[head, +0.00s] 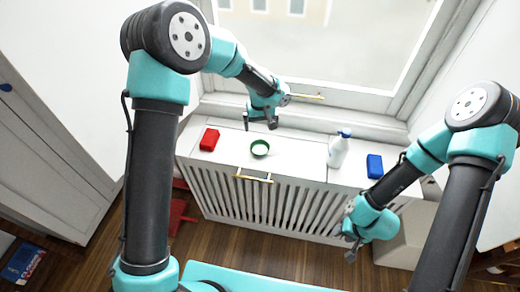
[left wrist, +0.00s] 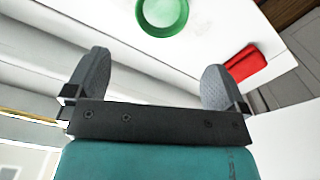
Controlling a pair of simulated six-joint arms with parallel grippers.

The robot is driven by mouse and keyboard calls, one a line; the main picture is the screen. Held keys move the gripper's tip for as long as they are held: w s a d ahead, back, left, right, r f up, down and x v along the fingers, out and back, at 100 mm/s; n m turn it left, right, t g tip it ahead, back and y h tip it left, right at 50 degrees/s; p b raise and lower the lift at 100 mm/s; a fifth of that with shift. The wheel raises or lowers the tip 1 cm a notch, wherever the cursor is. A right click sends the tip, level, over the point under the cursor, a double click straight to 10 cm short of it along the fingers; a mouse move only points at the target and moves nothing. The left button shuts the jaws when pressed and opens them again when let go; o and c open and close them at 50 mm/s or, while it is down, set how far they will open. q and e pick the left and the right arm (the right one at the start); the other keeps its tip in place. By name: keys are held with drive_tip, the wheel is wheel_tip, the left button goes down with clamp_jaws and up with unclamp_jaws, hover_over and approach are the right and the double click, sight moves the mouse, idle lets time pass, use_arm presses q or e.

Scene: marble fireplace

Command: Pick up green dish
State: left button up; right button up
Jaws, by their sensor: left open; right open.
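The green dish (head: 260,148) is a small round bowl standing upright on the white cabinet top (head: 300,151). In the left wrist view the dish (left wrist: 162,14) shows at the top edge, partly cut off, beyond my fingers. My left gripper (head: 260,124) is behind and above the dish in the head view, apart from it. It is open and empty, with its two fingers wide apart in the left wrist view (left wrist: 152,80). My right gripper (head: 347,240) is open and empty, low in front of the cabinet at the right, far from the dish.
A red block (head: 209,139) lies left of the dish and also shows in the left wrist view (left wrist: 246,62). A white bottle (head: 338,150) and a blue block (head: 374,166) stand to the right. A window sill (head: 330,118) runs behind. The cabinet top around the dish is clear.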

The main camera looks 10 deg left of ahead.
use_arm(q)
hover_over(260, 150)
wheel_tip(260, 150, down, 8)
drive_tip(key=shift+w+d, duration=0.1)
idle(0.4)
drive_tip(key=shift+f, duration=2.55)
drive_tip(key=shift+c, duration=0.5)
drive_tip(key=c, duration=0.7)
drive_tip(key=shift+o, duration=0.2)
drive_tip(key=shift+r, duration=0.1)
